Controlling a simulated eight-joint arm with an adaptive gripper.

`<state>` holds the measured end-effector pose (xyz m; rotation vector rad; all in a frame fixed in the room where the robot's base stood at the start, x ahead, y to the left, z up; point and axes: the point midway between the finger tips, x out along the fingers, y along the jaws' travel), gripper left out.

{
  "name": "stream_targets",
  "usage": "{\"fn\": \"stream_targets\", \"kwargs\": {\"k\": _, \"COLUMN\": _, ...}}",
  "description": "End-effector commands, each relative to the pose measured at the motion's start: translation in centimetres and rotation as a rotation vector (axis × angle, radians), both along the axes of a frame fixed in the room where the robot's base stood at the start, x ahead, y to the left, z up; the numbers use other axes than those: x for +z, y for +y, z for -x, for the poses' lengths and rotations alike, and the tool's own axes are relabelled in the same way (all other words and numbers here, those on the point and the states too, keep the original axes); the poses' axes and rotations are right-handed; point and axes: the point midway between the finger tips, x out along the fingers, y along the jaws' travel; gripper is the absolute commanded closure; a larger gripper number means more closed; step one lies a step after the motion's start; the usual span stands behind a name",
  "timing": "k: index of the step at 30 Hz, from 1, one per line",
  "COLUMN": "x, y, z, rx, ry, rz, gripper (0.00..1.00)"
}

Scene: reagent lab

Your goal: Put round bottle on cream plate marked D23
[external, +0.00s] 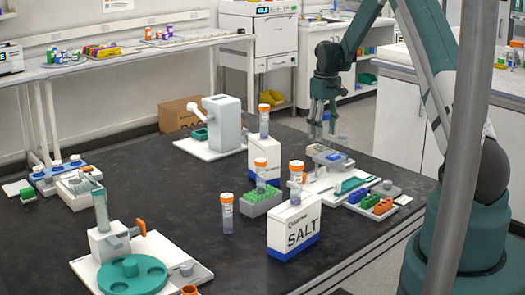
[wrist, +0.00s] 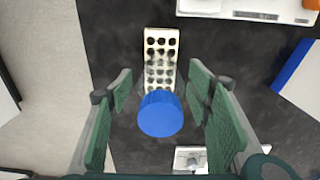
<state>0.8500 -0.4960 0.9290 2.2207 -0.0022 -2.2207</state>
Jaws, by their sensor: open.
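My gripper (external: 321,124) is at the upper right of the dark bench in the external view, pointing down. In the wrist view its green-padded fingers (wrist: 160,88) are spread, with a blue round cap (wrist: 161,114) between them and a gap on each side. A clear body seems to extend beyond the cap; whether this is the round bottle is not certain. Behind it lies a cream plate with rows of dark holes (wrist: 161,42), partly covered by the clear body. No D23 marking is readable.
A white SALT box (external: 294,228), orange-capped tubes (external: 227,212) and a green rack (external: 260,203) stand left of my gripper. A white tray with coloured blocks (external: 383,207) lies in front. The bench's middle left is clear.

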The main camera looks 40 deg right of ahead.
Motion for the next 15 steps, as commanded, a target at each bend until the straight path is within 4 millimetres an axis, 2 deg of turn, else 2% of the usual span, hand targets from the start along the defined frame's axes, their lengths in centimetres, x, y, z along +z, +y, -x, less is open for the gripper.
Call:
{"fn": "stream_targets", "kwargs": {"k": 9, "x": 0.4, "y": 0.0, "z": 0.0, "rx": 0.000, "ry": 0.000, "rz": 0.000, "gripper": 0.50}}
{"fn": "stream_targets", "kwargs": {"k": 15, "x": 2.2, "y": 0.0, "z": 0.0, "rx": 0.000, "ry": 0.000, "rz": 0.000, "gripper": 0.50}}
